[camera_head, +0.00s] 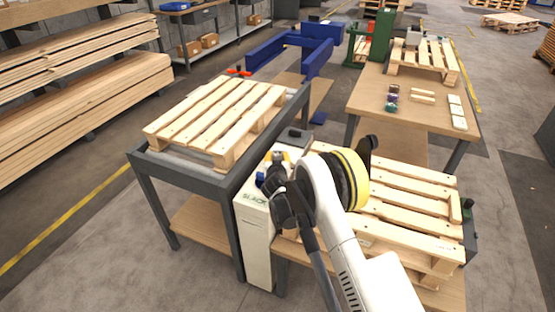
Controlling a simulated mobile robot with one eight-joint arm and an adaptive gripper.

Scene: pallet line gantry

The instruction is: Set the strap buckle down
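My gripper (272,172) is over the top of a narrow white cabinet (257,240) marked "SLACK" between two tables. My white arm with a yellow ring reaches to it from the lower right. Small yellow and blue parts show at the gripper's end. I cannot make out a strap buckle there, and my wrist hides much of that spot. I cannot tell whether the fingers are open or shut, or hold anything.
A dark-framed table (185,171) bears a wooden pallet (215,114) at left. Stacked pallets (415,205) lie at right. A small dark box (294,137) stands just behind the gripper. Beyond is a wooden workbench (365,95) with small parts, and a blue frame (317,57).

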